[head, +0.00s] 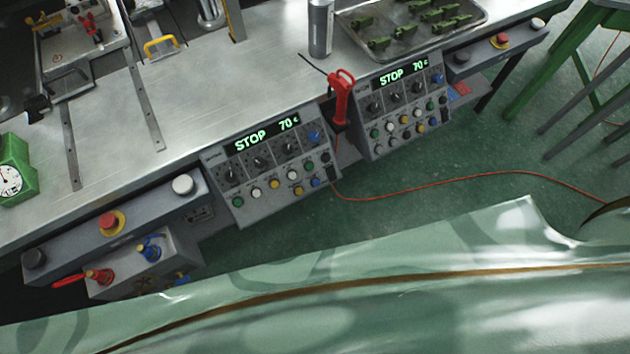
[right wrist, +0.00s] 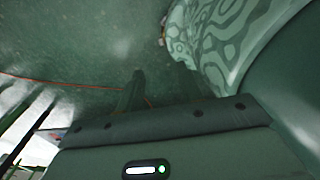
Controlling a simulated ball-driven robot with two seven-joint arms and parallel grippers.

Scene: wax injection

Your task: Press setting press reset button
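Two grey control panels hang on the front of the metal workbench in the head view. The left panel (head: 262,161) and the right panel (head: 398,105) each show green STOP and 70 c on a display. Each has black knobs, a blue knob and rows of small coloured buttons. The labels are too small to read, so I cannot tell which button is the reset button. My right gripper (right wrist: 160,85) shows in the right wrist view, its dark fingers apart with only the green floor between them. It is away from the panels. My left gripper is not in view.
The metal workbench (head: 225,85) carries a tray (head: 420,42) of green parts, a grey cylinder (head: 320,28) and a green gauge (head: 14,166). A red handheld tool (head: 341,95) hangs between the panels, near an orange cable (head: 440,184) on the floor. Button boxes flank the panels.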

